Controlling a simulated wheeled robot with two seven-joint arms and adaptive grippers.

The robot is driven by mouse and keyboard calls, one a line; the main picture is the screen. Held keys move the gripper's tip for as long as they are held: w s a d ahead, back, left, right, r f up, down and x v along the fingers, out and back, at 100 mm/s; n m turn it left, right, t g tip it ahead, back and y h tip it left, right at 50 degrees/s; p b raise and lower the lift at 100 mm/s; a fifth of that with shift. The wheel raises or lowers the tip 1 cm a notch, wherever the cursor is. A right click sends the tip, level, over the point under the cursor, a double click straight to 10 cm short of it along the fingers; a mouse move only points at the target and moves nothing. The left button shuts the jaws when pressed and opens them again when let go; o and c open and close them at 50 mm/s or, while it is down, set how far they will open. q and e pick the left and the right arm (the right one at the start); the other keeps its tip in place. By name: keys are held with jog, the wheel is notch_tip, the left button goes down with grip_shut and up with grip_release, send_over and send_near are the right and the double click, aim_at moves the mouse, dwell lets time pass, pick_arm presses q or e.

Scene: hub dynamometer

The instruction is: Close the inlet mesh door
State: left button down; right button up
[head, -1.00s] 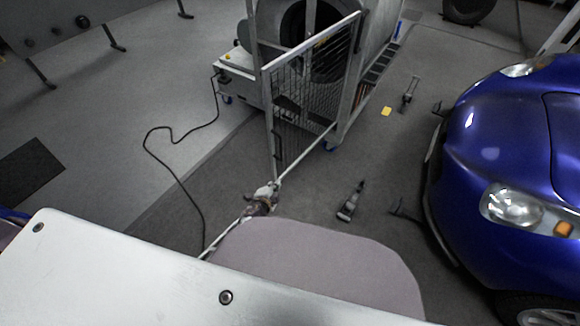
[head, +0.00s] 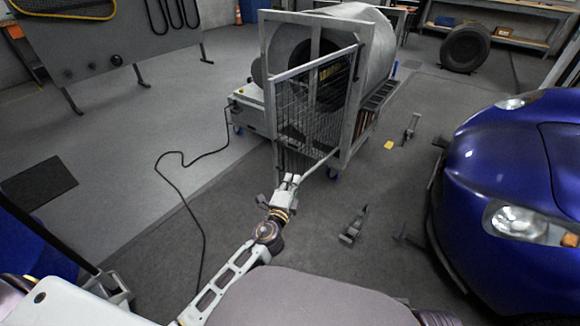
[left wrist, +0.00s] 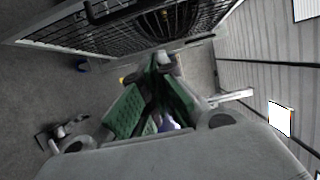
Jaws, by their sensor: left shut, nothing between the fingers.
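The inlet mesh door (head: 312,105) is a grey framed wire panel on the front of the dynamometer inlet. In the head view it stands ajar, its free left edge swung out towards me from the inlet frame (head: 318,18). My left gripper (head: 291,179) is shut and empty, close to the door's lower free corner; I cannot tell whether it touches. In the left wrist view the green-padded fingers (left wrist: 158,72) meet below the door's mesh (left wrist: 150,28), and a dark handle shows on the frame at the top. My right gripper is not in view.
A blue car (head: 505,170) stands close on the right. Tools (head: 354,226) and a yellow piece (head: 389,145) lie on the floor between. A black cable (head: 185,195) runs over the floor at left. The floor left of the door is otherwise mostly clear.

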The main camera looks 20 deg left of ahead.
pick_arm(q)
jog(key=shift+w, duration=0.25)
